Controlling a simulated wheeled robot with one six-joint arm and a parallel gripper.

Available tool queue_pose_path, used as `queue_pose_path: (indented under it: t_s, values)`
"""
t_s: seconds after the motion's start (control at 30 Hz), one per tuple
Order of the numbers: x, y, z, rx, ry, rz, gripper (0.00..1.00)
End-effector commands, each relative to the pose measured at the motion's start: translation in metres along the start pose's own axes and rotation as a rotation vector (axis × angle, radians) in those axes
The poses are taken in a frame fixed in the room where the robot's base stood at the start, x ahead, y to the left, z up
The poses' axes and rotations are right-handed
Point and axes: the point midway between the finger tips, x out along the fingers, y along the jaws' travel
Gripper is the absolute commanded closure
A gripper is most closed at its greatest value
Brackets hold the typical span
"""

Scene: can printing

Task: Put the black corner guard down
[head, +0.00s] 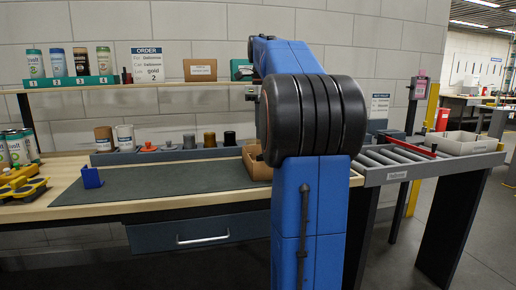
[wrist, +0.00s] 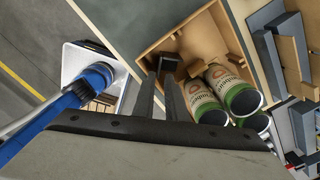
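In the wrist view the two long dark fingers of my gripper (wrist: 160,88) reach over an open cardboard box (wrist: 211,15). Their tips close on a small dark block, which looks like the black corner guard (wrist: 173,62). It is at the near left part of the box; whether it touches the box is unclear. In the head view my arm hides the gripper and the guard, and the box (head: 257,168) shows only in part.
A blue corner piece (head: 91,178) stands on the grey mat (head: 165,184) at the left. A rail with several small parts (head: 190,153) runs along the back. A roller conveyor (head: 392,160) with a grey bin (head: 465,143) is at the right. Much of the mat is clear.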

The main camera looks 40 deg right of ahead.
Motion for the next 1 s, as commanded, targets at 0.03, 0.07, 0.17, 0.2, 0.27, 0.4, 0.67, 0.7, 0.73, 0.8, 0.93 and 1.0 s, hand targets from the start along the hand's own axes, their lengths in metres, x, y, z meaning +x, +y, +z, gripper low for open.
queue_pose_path:
  t_s: [0.03,0.07,0.17,0.2,0.27,0.4,0.67,0.7,0.73,0.8,0.93,1.0]
  values:
    - [-0.001,0.000,0.000,0.000,0.000,0.000,0.88]
    - [-0.002,0.000,0.000,0.000,0.000,0.001,0.88]
    - [-0.002,0.000,0.000,0.000,0.001,0.001,0.88]
    - [-0.002,0.001,0.000,-0.001,0.001,0.001,0.88]
    - [-0.002,0.003,0.000,-0.015,-0.001,-0.001,0.88]
    - [0.005,0.028,0.004,-0.156,-0.013,-0.018,0.88]
    - [0.044,0.124,0.008,-0.756,-0.049,-0.100,0.88]
    - [0.052,0.139,0.006,-0.854,-0.053,-0.114,0.88]
    - [0.058,0.150,0.005,-0.928,-0.055,-0.125,0.88]
    - [0.074,0.175,0.000,-1.100,-0.059,-0.155,0.88]
    - [0.105,0.220,-0.012,-1.419,-0.061,-0.212,0.88]
    - [0.123,0.242,-0.020,-1.589,-0.059,-0.247,0.88]
